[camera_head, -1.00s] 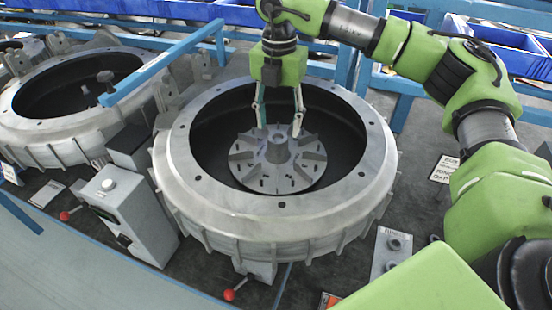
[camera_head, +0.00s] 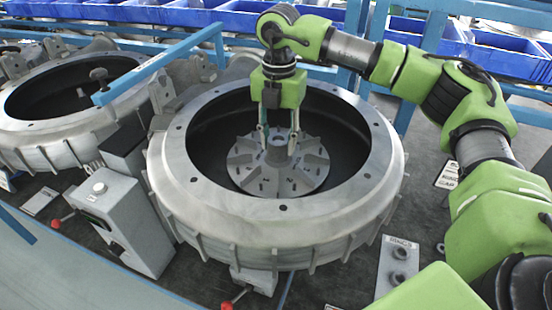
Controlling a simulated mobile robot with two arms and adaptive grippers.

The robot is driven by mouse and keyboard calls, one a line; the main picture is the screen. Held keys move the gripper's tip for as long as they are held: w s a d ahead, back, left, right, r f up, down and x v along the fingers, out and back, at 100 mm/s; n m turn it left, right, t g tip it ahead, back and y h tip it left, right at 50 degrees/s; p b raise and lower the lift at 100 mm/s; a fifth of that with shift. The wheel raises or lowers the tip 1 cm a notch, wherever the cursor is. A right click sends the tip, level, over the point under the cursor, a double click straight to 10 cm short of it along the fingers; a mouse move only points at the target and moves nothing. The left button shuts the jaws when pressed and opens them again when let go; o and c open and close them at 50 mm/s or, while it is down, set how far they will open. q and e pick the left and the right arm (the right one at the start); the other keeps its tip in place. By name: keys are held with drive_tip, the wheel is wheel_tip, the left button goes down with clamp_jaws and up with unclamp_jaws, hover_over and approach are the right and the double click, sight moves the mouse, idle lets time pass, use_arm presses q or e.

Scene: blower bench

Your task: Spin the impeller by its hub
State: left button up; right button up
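The impeller (camera_head: 300,177) is a grey bladed disc lying inside the dark bore of a large ribbed grey housing (camera_head: 190,195). Its raised round hub (camera_head: 277,153) stands at the centre. My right gripper (camera_head: 279,148) reaches down from above, with one finger on the left and one on the right of the hub. The fingertips are at the height of the hub's upper part and very close to its sides. Whether both fingers touch the hub is not clear. My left gripper is not in view.
A second housing (camera_head: 40,143) stands at the left. A grey control box (camera_head: 128,222) is beside the near housing. Blue rails (camera_head: 155,72) and blue bins (camera_head: 500,58) run behind. A plate labelled RINGS (camera_head: 398,262) lies at the lower right.

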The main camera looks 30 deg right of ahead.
drive_tip(key=m, duration=0.2)
drive_tip(key=shift+m+b, duration=0.35)
drive_tip(key=shift+m, duration=0.05)
drive_tip(key=m, duration=0.4)
drive_tip(key=shift+m+b, duration=0.3)
drive_tip(key=shift+b, duration=0.1)
drive_tip(key=o, duration=0.6)
drive_tip(key=shift+m, duration=0.4)
drive_tip(key=o, duration=0.4)
drive_tip(key=shift+o, duration=0.2)
wheel_tip(320, 180, up, 12)
